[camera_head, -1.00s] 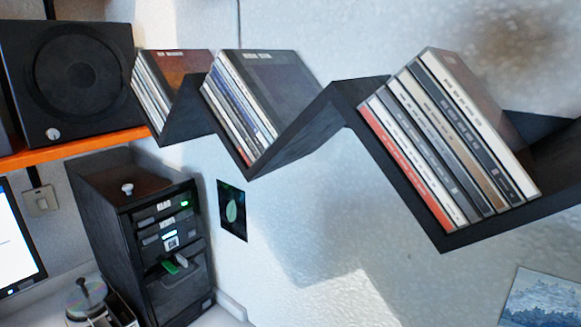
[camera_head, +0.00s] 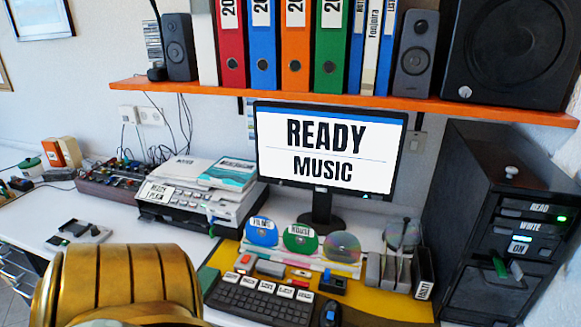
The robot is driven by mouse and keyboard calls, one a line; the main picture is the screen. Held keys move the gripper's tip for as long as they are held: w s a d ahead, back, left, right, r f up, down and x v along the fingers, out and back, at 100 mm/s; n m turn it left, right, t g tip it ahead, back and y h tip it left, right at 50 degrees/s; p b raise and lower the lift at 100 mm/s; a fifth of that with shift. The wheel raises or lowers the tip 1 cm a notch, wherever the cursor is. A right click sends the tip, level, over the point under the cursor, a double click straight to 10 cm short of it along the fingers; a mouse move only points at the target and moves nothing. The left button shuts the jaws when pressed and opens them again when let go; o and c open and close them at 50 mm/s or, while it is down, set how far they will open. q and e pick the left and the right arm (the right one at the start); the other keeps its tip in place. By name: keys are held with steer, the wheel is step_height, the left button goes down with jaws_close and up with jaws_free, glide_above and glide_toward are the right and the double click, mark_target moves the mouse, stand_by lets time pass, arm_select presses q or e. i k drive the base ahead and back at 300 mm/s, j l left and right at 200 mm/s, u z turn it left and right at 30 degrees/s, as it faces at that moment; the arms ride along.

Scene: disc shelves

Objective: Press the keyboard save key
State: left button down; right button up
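The black keyboard (camera_head: 255,302) lies on a yellow mat (camera_head: 385,306) on the desk, below the monitor. A row of white labelled keys (camera_head: 285,291) runs along its back edge. Their lettering is too small to read, so I cannot tell which is the save key. The monitor (camera_head: 330,153) shows "READY" and "MUSIC". Neither of my grippers is in view, and nothing is seen touching the keys.
A black computer tower (camera_head: 465,225) stands at the right. A printer (camera_head: 185,195) stands left of the monitor. Discs (camera_head: 300,238) stand behind the keyboard. A mouse (camera_head: 330,313) lies right of it. An orange shelf (camera_head: 300,101) with binders and speakers spans above.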

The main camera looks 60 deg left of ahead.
mark_target(266, 286)
steer(key=u, duration=1.65)
